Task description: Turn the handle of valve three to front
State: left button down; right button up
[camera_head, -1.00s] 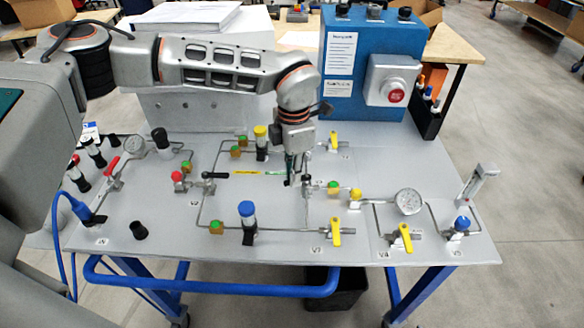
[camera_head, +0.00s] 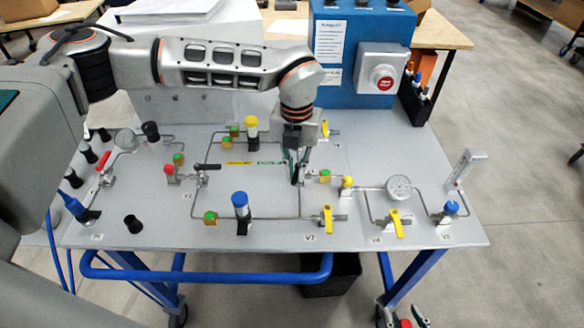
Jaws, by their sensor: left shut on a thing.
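My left gripper (camera_head: 297,178) reaches down from the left arm to the middle of the panel. It is shut on a small dark handle at the valve there, likely valve three. The fingers cover most of this valve, and I cannot read its label. My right gripper (camera_head: 403,314) shows only in part at the bottom edge, below the panel, its tips apart and away from the valves.
Yellow-handled valves stand at V7 (camera_head: 327,220) and V4 (camera_head: 397,223). A blue-capped cylinder (camera_head: 241,208), a gauge (camera_head: 399,188) and a black-handled valve (camera_head: 204,167) stand around. A blue box with a red button (camera_head: 385,83) stands behind. The grey panel (camera_head: 285,238) has clear room in front.

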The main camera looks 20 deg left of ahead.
pick_arm(q)
jog(key=shift+w+d+n, duration=0.1)
jog(key=shift+d+n, duration=0.15)
jog(key=shift+n, duration=0.45)
jog(key=shift+d+n, duration=0.2)
jog(key=shift+n, duration=0.5)
jog(key=c, duration=2.1)
grip_release()
notch_tip(320, 180, up, 12)
jog(key=shift+r, duration=0.1)
